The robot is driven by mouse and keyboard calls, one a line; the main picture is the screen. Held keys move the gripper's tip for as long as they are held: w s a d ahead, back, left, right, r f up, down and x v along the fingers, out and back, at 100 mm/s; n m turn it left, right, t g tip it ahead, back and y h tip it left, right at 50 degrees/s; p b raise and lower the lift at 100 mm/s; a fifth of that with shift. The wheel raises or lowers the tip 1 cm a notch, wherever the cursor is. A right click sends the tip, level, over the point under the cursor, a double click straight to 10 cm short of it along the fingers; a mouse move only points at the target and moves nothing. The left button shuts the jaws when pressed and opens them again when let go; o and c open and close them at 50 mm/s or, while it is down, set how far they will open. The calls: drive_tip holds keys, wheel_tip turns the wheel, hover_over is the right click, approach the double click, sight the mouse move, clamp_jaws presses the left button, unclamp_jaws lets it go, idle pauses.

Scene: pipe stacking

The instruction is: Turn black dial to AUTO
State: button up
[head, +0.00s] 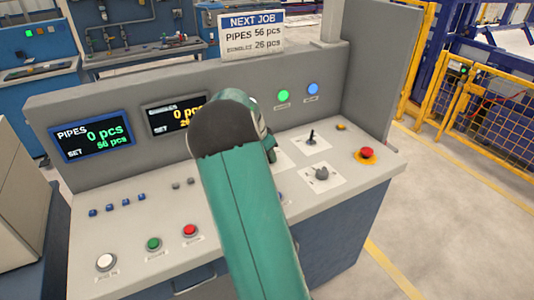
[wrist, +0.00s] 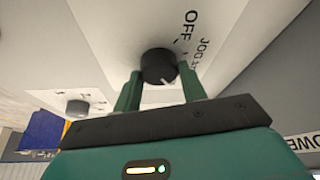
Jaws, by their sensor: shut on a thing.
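In the wrist view, the black dial (wrist: 157,63) sits on a white label plate (wrist: 113,25) with the words "OFF" and "JOG" beside it. A pale pointer line shows on the dial's near edge, toward the lower right. The label "AUTO" is not readable in either view. My gripper (wrist: 160,72) has one green finger on each side of the dial and is shut on it. In the head view, my green arm hides the dial and most of the gripper.
In the head view, a grey knob (head: 321,174), a small black lever (head: 311,137) and a red emergency button (head: 366,153) stand right of my arm. Green (head: 153,244) and red (head: 190,231) buttons lie left. Two displays (head: 92,137) face me. Another knob (wrist: 77,108) shows in the wrist view.

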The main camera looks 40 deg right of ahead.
idle(0.5)
drive_tip(key=o, duration=1)
drive_tip(key=shift+c, duration=0.2)
drive_tip(key=v, duration=1.3)
drive_tip(key=shift+r, duration=0.35)
drive_tip(key=shift+a, duration=0.15)
